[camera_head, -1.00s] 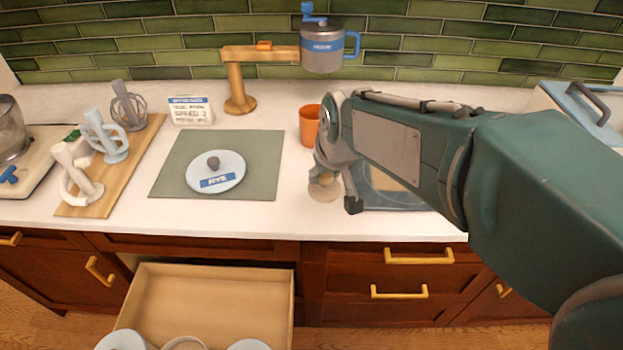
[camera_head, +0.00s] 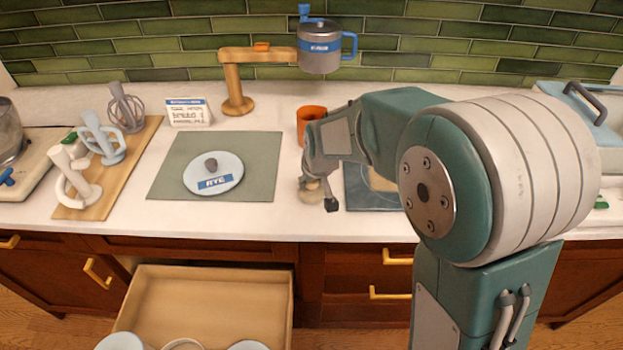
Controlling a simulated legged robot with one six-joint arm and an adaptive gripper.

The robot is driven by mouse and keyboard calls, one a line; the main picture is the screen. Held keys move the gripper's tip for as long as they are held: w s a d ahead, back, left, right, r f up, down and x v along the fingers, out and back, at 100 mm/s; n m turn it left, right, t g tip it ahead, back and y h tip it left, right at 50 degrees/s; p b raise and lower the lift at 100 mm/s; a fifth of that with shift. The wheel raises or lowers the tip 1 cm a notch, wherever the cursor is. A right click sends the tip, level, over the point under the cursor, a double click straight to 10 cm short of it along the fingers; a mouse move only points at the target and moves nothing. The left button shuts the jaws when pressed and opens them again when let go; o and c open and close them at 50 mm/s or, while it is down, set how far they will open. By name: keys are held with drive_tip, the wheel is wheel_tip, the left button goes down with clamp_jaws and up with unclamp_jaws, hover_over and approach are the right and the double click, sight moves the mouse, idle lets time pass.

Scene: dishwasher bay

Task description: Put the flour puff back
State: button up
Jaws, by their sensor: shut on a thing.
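My gripper (camera_head: 318,190) reaches down over the counter, between the grey-green mat and a dark board. It is shut on a small round beige thing, which looks like the flour puff (camera_head: 309,193). The puff is low over or on the counter; I cannot tell whether it touches. The fingers hide part of it. A round white lid labelled RYE (camera_head: 214,174) with a dark knob lies on the grey-green mat (camera_head: 255,150).
An open drawer (camera_head: 210,295) holds several white round items. An orange cup (camera_head: 311,117) stands behind my gripper. A dark board (camera_head: 357,190) lies to its right, partly hidden by my arm. A wooden stand (camera_head: 233,85) holds a grey canister (camera_head: 318,50). A card (camera_head: 188,113) stands behind the mat.

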drive_tip(key=o, duration=1.1)
drive_tip(key=shift+r, duration=0.1)
drive_tip(key=v, duration=1.2)
drive_tip(key=s+d+r+m, duration=0.1)
drive_tip(key=s+d+m, duration=0.1)
drive_tip(key=s+d, duration=0.4)
drive_tip(key=s+d+r+m+t+h, duration=0.1)
drive_tip(key=s+d, duration=0.6)
drive_tip(key=s, duration=0.8)
drive_tip(key=shift+s+r+m+h, duration=0.2)
drive_tip(key=shift+r+m+h, duration=0.1)
drive_tip(key=shift+m, duration=0.3)
